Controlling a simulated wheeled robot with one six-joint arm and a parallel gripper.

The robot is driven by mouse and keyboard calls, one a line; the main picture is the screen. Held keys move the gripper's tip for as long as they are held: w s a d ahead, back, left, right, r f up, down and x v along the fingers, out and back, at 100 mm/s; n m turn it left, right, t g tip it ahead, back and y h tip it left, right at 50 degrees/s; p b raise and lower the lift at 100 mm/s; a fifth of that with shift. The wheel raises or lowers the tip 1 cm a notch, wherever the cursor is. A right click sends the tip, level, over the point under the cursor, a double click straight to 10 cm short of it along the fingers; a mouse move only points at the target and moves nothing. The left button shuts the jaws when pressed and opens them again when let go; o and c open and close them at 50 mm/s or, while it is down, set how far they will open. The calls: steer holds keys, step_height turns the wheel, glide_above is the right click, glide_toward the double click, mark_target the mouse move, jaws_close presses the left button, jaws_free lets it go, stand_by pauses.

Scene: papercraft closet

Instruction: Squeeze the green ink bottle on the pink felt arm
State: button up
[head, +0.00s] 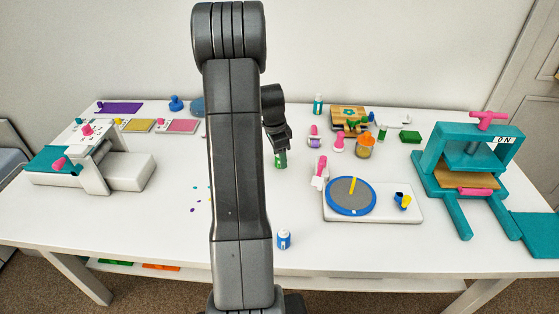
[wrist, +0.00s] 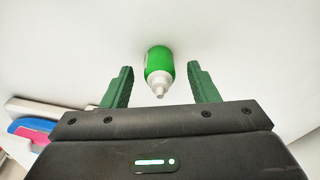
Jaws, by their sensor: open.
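The green ink bottle (wrist: 159,65) has a white nozzle. In the wrist view it is between the two spread green fingers of my gripper (wrist: 159,88), with a gap on each side. In the head view my gripper (head: 281,150) points down over a green shape (head: 280,161), which looks like this bottle; its upper part is hidden by the gripper. The pink felt arm (head: 321,168) seems to be the pink piece at the back left corner of a white board, to the right of my gripper.
The white board (head: 385,211) carries a blue-rimmed grey disc (head: 350,197). A blue-and-white bottle (head: 284,239) stands near the front edge. Several small bottles and a wooden crate (head: 349,111) are behind. A teal press (head: 470,150) is at right, a white machine (head: 125,172) at left.

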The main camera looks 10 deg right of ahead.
steer(key=shift+c, duration=0.4)
steer(key=c, duration=1)
steer(key=shift+r, duration=0.1)
steer(key=shift+c, duration=0.4)
step_height(320, 180, up, 10)
steer(key=shift+f, duration=0.1)
jaws_close()
steer(key=shift+o, duration=1.3)
jaws_free()
jaws_close()
steer(key=shift+s, duration=0.1)
